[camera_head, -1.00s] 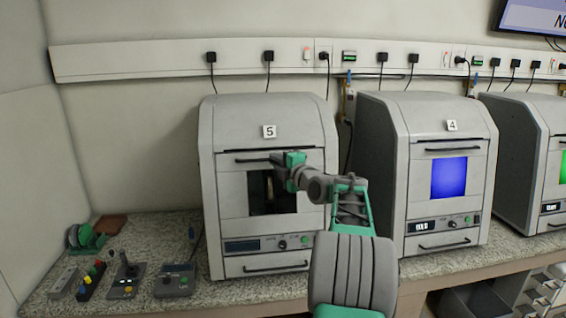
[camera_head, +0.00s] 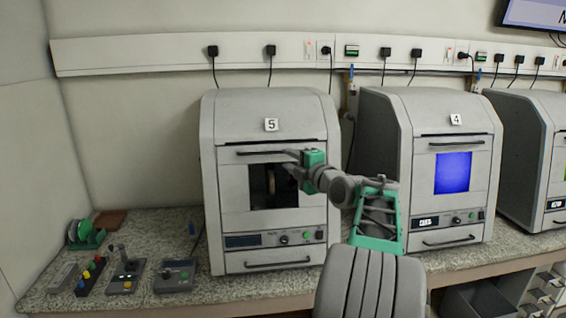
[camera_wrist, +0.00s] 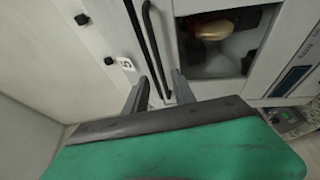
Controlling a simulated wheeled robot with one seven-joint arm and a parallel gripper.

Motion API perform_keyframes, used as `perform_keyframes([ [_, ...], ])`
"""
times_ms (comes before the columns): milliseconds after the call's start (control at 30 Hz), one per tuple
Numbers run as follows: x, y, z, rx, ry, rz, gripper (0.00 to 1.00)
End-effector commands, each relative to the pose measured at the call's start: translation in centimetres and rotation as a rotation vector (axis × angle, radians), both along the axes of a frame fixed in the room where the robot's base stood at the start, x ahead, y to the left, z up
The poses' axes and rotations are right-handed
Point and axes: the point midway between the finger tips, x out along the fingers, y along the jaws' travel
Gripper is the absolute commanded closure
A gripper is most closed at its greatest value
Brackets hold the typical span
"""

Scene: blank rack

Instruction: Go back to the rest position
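My gripper (camera_head: 291,154) is in front of the machine marked 5 (camera_head: 225,185), by the right part of its upper door handle (camera_head: 262,151). In the wrist view my gripper (camera_wrist: 157,92) has its two fingers apart, with nothing held. The dark handle bar (camera_wrist: 152,40) shows between the fingers in the picture, and they do not appear to touch it. Behind the dark window (camera_wrist: 217,55) a pale rounded object (camera_wrist: 214,29) shows inside the machine. My arm hides part of the door's right side in the head view.
Machine 4 (camera_head: 406,170), with a lit blue window, stands to the right, and another machine (camera_head: 520,160) beyond it. A joystick box (camera_head: 125,275), a button box (camera_head: 175,277) and a green spool holder (camera_head: 85,237) lie on the counter at left. A wall stands at far left.

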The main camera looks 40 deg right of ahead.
Motion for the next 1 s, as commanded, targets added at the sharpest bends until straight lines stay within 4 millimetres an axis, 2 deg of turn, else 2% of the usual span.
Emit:
perform_keyframes([
  [100,-0.6,0.1,0.0,0.0,0.0,0.001,0.69],
  [467,-0.6,0.1,0.0,0.008,-0.001,0.001,0.69],
  [567,-0.6,0.2,-0.1,0.133,-0.01,-0.003,0.69],
  [633,-0.7,0.4,-1.6,0.324,0.026,-0.01,0.69],
  [667,-0.9,0.2,-2.7,0.426,0.057,-0.03,0.69],
  [700,-1.3,-0.4,-4.6,0.577,0.106,-0.084,0.69],
  [767,-2.8,-1.4,-9.9,0.84,0.2,-0.214,0.69],
  [800,-4.1,-1.7,-13.3,0.989,0.253,-0.306,0.69],
  [833,-5.3,-1.7,-15.7,1.09,0.288,-0.38,0.69],
  [900,-8.5,-1.4,-21.1,1.309,0.361,-0.569,0.69],
  [967,-11.9,-0.4,-24.9,1.475,0.408,-0.75,0.69],
  [1000,-14.4,0.5,-27.1,1.572,0.43,-0.88,0.69],
])
